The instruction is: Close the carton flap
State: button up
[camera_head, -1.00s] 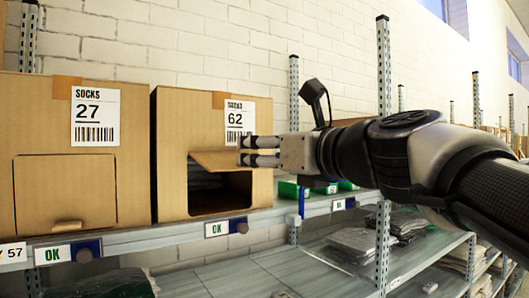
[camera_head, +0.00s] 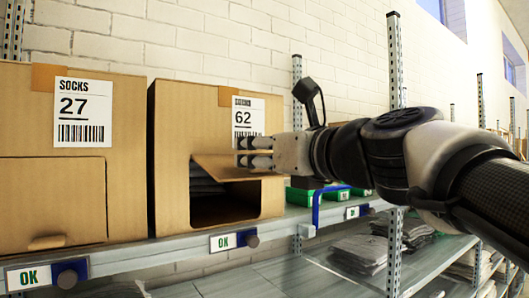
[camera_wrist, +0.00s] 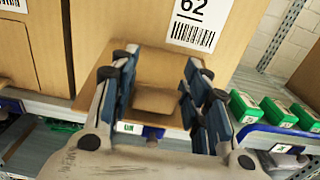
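The brown carton labelled 62 (camera_head: 170,130) stands on the shelf with a dark front opening (camera_head: 222,203). Its flap (camera_head: 215,167) is hinged at the top of the opening and sticks outward, showing folded dark contents below it. My gripper (camera_head: 240,151) is at the front of this carton, just above the flap and under the label. In the wrist view, my gripper (camera_wrist: 157,70) has its two fingers spread apart, with the flap (camera_wrist: 158,85) seen between and beyond them. I cannot tell whether a finger touches the flap.
A carton labelled 27 (camera_head: 120,110) with its front flap shut stands close on the left. Green boxes (camera_head: 300,196) sit right of carton 62. The shelf edge (camera_head: 180,250) carries OK tags. A metal upright (camera_head: 395,60) stands behind my arm. Folded garments (camera_head: 362,250) lie on the lower shelf.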

grip_shut()
dwell(0.3)
jog(key=shift+b, duration=0.3)
